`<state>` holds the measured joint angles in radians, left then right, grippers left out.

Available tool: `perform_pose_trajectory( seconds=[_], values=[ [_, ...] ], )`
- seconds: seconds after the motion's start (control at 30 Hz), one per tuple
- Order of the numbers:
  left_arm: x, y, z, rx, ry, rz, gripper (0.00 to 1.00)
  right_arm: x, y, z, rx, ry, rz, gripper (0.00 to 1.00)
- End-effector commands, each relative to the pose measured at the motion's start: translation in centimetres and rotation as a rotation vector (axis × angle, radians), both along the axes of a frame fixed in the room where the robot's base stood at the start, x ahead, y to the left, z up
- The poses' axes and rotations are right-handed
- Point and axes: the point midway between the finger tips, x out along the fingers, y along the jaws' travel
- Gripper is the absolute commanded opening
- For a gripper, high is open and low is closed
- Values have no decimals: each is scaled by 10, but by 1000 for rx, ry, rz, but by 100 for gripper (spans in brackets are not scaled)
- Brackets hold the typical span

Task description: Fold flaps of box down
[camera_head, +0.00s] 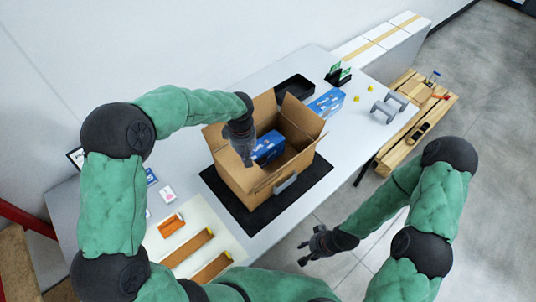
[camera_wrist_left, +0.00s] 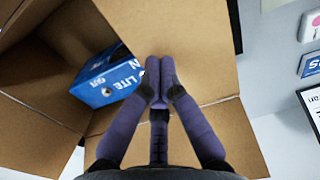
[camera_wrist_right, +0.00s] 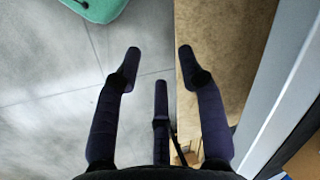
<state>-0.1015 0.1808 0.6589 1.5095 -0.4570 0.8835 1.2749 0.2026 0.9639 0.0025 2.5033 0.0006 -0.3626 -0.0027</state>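The open cardboard box (camera_head: 243,178) stands on a black mat (camera_head: 315,178) on the table, with its flaps up or spread outward. A blue and white carton (camera_head: 268,147) lies inside; it also shows in the left wrist view (camera_wrist_left: 108,77). My left gripper (camera_head: 243,150) is over the box's left side. In the left wrist view its fingertips (camera_wrist_left: 160,70) are together in front of a cardboard flap (camera_wrist_left: 185,35), with nothing visible between them. My right gripper (camera_head: 308,247) is empty in front of the table; its fingers (camera_wrist_right: 158,68) are spread in the right wrist view.
A black tray (camera_head: 295,88), another blue box (camera_head: 327,103) and a grey dumbbell-shaped part (camera_head: 390,107) are on the table behind and right of the box. Orange parts (camera_head: 171,225) lie on a white board at front left. A wooden pallet (camera_head: 415,120) stands beyond the table's right end.

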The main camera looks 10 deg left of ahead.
Motion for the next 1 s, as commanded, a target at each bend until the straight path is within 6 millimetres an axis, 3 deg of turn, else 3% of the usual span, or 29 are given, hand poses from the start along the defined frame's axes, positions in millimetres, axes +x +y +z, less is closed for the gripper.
perform_pose_trajectory(
  seconds=[0.6,0.87,1.0],
  values=[
    [0,0,66,0,-1,0,0,0,0,42,0,0,0,40],
    [0,0,66,0,0,0,0,0,0,42,0,0,0,40],
    [0,0,66,0,0,0,0,0,0,42,0,0,0,6]
  ],
)
